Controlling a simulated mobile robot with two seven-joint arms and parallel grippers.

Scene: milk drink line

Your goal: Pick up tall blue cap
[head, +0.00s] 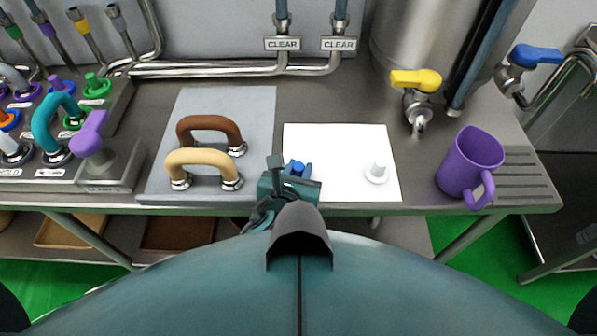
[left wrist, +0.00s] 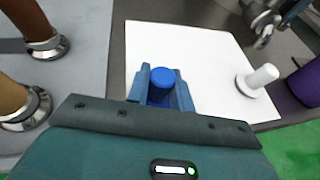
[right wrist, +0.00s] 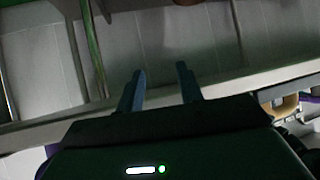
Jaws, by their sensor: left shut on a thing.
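The tall blue cap (head: 297,168) is over the left part of a white mat (head: 335,138) on the steel counter. My left gripper (head: 297,172) is shut on it, with one finger on each side. In the left wrist view the round top of the blue cap (left wrist: 164,84) stands up between the two blue fingers (left wrist: 162,95). Its lower part is hidden by the gripper, so I cannot tell whether it touches the mat. My right gripper (right wrist: 162,88) shows in the right wrist view with its fingers apart and nothing between them.
A white cap (head: 377,172) stands on the mat's right side. Two handles, brown (head: 210,127) and tan (head: 204,163), stand on a grey mat (head: 258,105) at left. A purple mug (head: 462,165) stands at right. A yellow-handled tap (head: 417,82) is behind the white mat.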

